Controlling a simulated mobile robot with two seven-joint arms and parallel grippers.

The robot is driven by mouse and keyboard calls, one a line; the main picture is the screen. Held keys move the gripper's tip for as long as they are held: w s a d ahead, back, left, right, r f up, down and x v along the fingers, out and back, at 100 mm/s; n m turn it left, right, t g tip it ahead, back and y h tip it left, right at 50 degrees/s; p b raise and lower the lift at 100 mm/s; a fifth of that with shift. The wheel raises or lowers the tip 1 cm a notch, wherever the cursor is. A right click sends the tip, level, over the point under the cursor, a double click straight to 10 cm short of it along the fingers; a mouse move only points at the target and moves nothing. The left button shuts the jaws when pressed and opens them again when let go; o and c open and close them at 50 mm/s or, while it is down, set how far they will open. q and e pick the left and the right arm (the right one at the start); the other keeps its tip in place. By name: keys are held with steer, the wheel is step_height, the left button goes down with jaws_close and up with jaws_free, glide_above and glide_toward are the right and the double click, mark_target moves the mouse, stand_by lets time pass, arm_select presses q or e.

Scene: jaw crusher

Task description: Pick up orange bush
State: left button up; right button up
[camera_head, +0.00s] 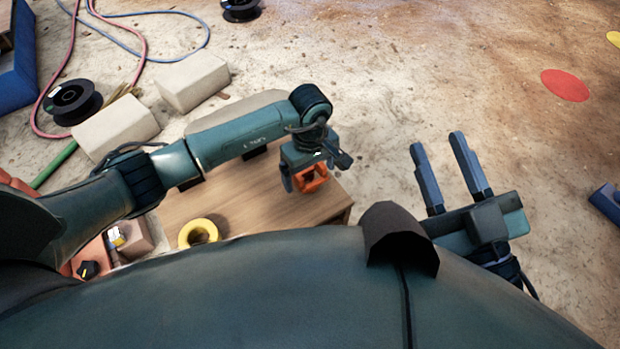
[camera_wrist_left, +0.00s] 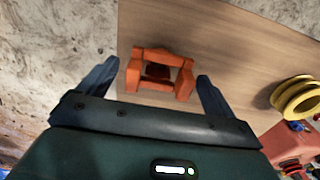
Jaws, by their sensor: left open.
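The orange bush (camera_head: 313,184) is a blocky, frame-like orange piece on the wooden table top (camera_head: 258,197), near its right end. My left gripper (camera_head: 309,180) is above it and partly hides it in the head view. In the left wrist view the orange bush (camera_wrist_left: 160,60) shows between the two open fingers of the left gripper (camera_wrist_left: 157,72). Its right side is close to the right finger; a wider gap shows on the left. I cannot tell whether the fingers touch it. My right gripper (camera_head: 438,143) is open and empty, to the right of the table.
A yellow ring (camera_head: 198,232) lies on the table, left of the orange bush; it also shows in the left wrist view (camera_wrist_left: 296,97). Pale blocks (camera_head: 115,127), a black spool (camera_head: 72,101) and cables lie at left. The floor at right is mostly clear, with a red disc (camera_head: 565,85).

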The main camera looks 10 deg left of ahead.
arm_select(q)
steer(key=shift+r, duration=0.1)
steer(key=shift+c, duration=0.3)
steer(key=c, duration=1.2)
